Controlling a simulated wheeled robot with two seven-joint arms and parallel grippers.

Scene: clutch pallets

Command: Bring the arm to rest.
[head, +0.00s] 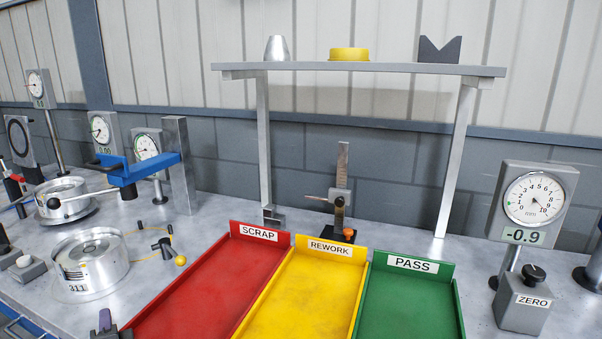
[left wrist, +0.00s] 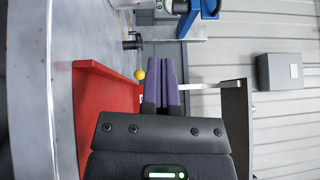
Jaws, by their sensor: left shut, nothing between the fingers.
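My left gripper (head: 105,322) shows at the bottom edge of the head view, left of the red SCRAP tray (head: 262,241). Only its dark and purple finger end is in the picture; the arm behind it is cut off. In the left wrist view the two purple fingers (left wrist: 168,70) lie side by side, shut with nothing between them. The red tray also shows there (left wrist: 92,125), just left of the gripper. My right gripper is in neither view.
Yellow REWORK (head: 325,259) and green PASS (head: 410,277) trays stand right of the red one, all bare where visible. A metal cylinder (head: 92,275) and dial gauges crowd the left. A ZERO block (head: 524,312) stands right. A shelf (head: 360,69) spans above.

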